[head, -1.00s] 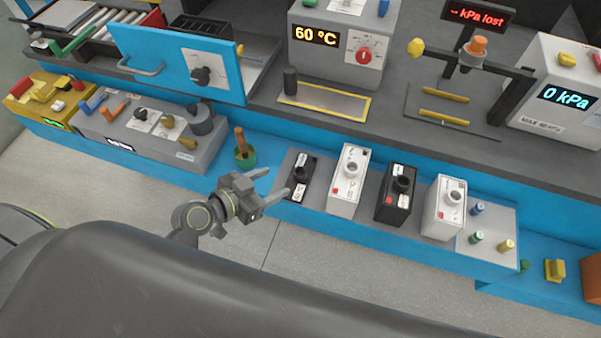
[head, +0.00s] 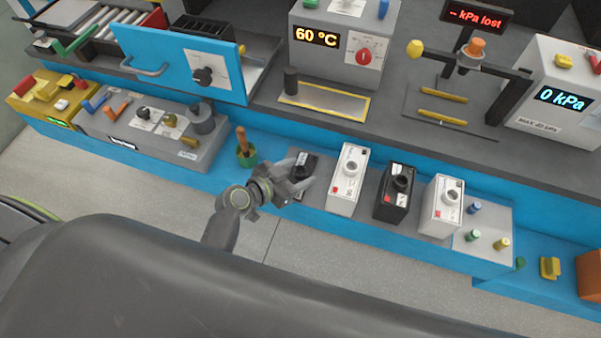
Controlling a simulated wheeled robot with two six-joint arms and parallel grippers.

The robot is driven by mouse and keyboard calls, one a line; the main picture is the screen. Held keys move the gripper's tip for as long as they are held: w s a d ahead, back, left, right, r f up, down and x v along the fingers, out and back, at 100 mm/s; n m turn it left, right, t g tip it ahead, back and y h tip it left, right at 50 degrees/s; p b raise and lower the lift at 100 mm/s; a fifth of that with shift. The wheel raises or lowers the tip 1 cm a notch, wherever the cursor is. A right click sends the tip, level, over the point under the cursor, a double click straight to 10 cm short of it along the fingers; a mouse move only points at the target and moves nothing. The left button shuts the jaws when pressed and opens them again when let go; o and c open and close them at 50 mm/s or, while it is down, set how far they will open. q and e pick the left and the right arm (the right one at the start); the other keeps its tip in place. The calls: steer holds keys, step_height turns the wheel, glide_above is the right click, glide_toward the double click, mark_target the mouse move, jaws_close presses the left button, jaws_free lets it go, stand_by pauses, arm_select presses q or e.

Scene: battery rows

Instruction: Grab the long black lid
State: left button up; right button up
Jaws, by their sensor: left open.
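A low black lid (head: 308,161) with a dark round knob and white labels lies at the left end of the grey tray (head: 291,157), beside a white box. I take it to be the long black lid. My left gripper (head: 297,173) is open, its two fingers reaching to either side of the lid's knob. The gripper hides the lid's near part, and I cannot tell whether the fingers touch it. My right gripper is not in view.
A white box (head: 346,186), a black box (head: 394,197) and another white box (head: 440,208) stand in a row to the right. A green cup (head: 246,157) with a brown handle stands close to the left. The grey floor in front is clear.

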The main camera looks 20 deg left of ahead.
arm_select(q)
steer(key=c, duration=1.1)
steer(key=shift+r, duration=0.15)
